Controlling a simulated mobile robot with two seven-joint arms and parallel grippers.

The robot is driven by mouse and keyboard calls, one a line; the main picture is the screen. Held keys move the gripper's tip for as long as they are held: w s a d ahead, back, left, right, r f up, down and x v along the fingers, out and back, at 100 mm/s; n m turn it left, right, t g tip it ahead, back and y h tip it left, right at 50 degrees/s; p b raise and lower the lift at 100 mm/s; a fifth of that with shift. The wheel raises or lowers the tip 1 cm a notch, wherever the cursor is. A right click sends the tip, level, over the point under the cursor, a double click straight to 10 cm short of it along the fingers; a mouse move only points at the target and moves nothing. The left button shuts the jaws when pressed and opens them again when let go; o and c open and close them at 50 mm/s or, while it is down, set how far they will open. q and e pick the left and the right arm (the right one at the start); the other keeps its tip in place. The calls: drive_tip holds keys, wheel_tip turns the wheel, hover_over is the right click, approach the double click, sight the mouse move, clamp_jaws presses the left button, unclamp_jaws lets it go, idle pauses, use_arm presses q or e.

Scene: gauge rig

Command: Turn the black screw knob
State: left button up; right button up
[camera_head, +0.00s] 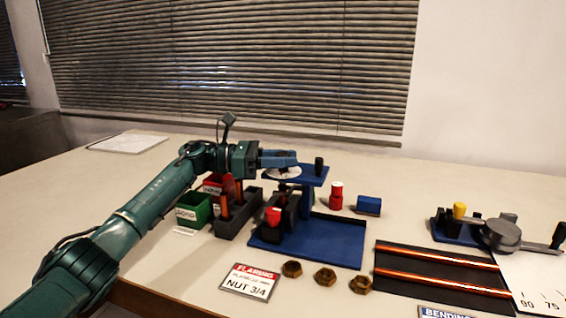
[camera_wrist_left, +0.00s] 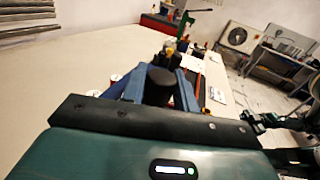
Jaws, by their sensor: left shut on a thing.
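My left gripper (camera_head: 293,158) reaches in from the left over the blue flaring stand (camera_head: 311,179). A black knob (camera_wrist_left: 160,84) shows between its two blue fingers in the left wrist view, and the fingers are shut on it. In the head view the fingers hide most of what they hold. A black upright grip (camera_head: 319,164) stands on the right of the stand's top, just beyond the fingertips. I cannot tell whether it is the same knob. A pale round dial (camera_head: 283,172) lies under the fingers. My right gripper is not in view.
A green bin (camera_head: 194,211), a red bin (camera_head: 212,185) and a dark tool holder (camera_head: 238,216) stand left of the stand. Brass nuts (camera_head: 325,277) and copper tubes (camera_head: 440,278) lie in front.

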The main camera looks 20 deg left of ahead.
use_arm(q)
drive_tip(key=shift+r, duration=0.1)
drive_tip(key=o, duration=0.9)
drive_tip(key=shift+o, duration=0.2)
drive_tip(key=shift+a, duration=0.1)
drive_tip(key=v, duration=1.3)
